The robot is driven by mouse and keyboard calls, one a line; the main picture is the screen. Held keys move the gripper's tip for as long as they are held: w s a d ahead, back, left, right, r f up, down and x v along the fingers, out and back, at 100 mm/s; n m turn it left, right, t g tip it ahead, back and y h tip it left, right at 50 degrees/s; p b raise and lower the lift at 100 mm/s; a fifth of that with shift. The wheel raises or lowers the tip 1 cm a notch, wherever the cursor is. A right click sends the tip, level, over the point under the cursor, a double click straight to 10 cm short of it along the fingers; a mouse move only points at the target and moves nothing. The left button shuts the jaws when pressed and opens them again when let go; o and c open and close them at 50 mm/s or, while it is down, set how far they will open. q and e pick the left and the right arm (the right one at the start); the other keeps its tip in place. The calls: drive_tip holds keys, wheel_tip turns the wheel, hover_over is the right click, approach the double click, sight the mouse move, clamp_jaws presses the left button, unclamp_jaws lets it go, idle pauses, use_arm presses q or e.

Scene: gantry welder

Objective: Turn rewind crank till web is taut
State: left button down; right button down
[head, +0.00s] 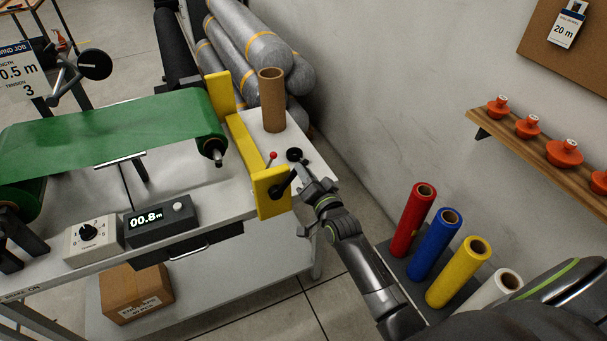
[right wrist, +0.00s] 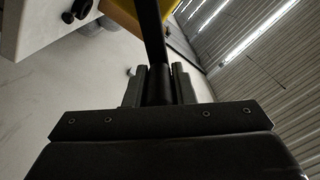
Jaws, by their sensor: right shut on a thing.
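The green web (head: 105,132) spans from the roll at the left to the green roll (head: 208,141) by the yellow end frame; I cannot tell how taut it is. The dark rewind crank (head: 280,190) is at the front yellow block of that frame. My right gripper (head: 308,183) is at the crank, reaching in from the lower right. In the right wrist view, its fingers (right wrist: 159,88) are shut around the dark crank handle (right wrist: 157,78), and a dark bar (right wrist: 151,35) rises from it. My left gripper is not in view.
A counter (head: 160,222) reads 00.8 m beside a dial box (head: 92,238). A red-knobbed lever (head: 272,156) and a cardboard core (head: 271,100) are close behind the crank. Coloured rolls (head: 413,220) stand right of my right arm. A wall shelf (head: 545,155) holds orange pieces.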

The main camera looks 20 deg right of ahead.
drive_tip(key=shift+d+f, duration=0.1)
idle(0.3)
drive_tip(key=c, duration=1.2)
unclamp_jaws()
drive_tip(key=shift+w+f, duration=0.1)
drive_tip(key=shift+c, duration=0.2)
drive_tip(key=shift+s+f+b, duration=0.1)
drive_tip(key=shift+s+b, duration=0.25)
drive_tip(key=shift+s, duration=0.45)
drive_tip(key=s+b, duration=0.5)
drive_tip(key=s, duration=1.1)
drive_tip(key=shift+d+b, duration=0.3)
drive_tip(key=shift+b, duration=0.1)
